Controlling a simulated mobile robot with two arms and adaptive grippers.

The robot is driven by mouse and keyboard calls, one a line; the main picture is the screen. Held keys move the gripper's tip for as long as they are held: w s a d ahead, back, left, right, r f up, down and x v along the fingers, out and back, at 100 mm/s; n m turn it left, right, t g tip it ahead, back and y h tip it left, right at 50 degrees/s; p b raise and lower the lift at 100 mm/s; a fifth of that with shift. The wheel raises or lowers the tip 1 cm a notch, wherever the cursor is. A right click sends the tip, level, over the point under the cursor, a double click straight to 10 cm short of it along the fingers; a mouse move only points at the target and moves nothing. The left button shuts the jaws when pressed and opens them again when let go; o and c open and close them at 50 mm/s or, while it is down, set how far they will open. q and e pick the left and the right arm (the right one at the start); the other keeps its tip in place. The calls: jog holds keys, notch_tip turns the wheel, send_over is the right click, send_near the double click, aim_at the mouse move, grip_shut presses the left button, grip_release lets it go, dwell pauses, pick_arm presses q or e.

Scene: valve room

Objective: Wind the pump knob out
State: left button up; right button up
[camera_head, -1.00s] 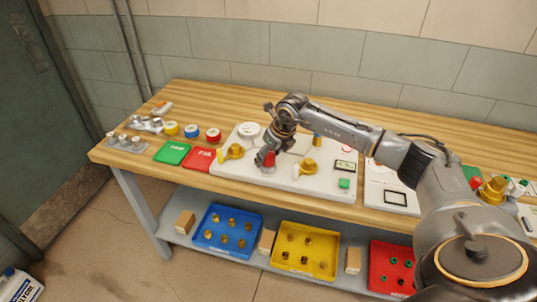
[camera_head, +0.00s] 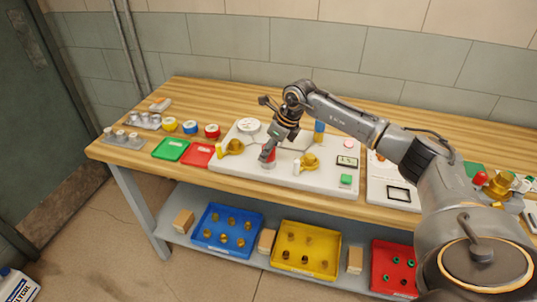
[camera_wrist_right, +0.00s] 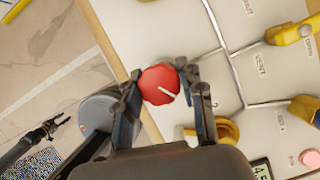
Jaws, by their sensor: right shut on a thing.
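The pump knob (camera_wrist_right: 158,84) is red with a white mark on its top. It stands on a white panel (camera_head: 310,178) on the workbench, and a little of its red side shows below my gripper in the head view (camera_head: 271,156). My right gripper (camera_head: 268,156) points down at it. In the right wrist view the two fingers (camera_wrist_right: 158,86) close on opposite sides of the knob. The knob's base is hidden by the gripper in the wrist view.
Brass valves with yellow handles (camera_head: 308,162) (camera_head: 232,148) flank the knob closely. A white gauge (camera_head: 248,125) and a green button (camera_head: 346,179) are on the panel. Red (camera_head: 199,155) and green trays (camera_head: 171,149) lie left. Blue, yellow and red bins stand on the lower shelf.

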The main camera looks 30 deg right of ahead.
jog(key=n+b, duration=0.1)
jog(key=n, duration=0.1)
jog(key=n+g+y+b, duration=0.1)
jog(key=n+b, duration=0.1)
jog(key=n, duration=0.1)
jog(key=shift+w+n+y, duration=0.1)
jog(key=shift+n+y, duration=0.2)
jog(key=n+g+b, duration=0.1)
jog(key=n, duration=0.1)
jog(key=n+g, duration=0.1)
jog(key=n, duration=0.2)
jog(key=shift+n+y+b, duration=0.3)
jog(key=shift+y+b, duration=0.1)
jog(key=o, duration=1.2)
jog(key=v, duration=1.2)
jog(key=shift+w, duration=0.15)
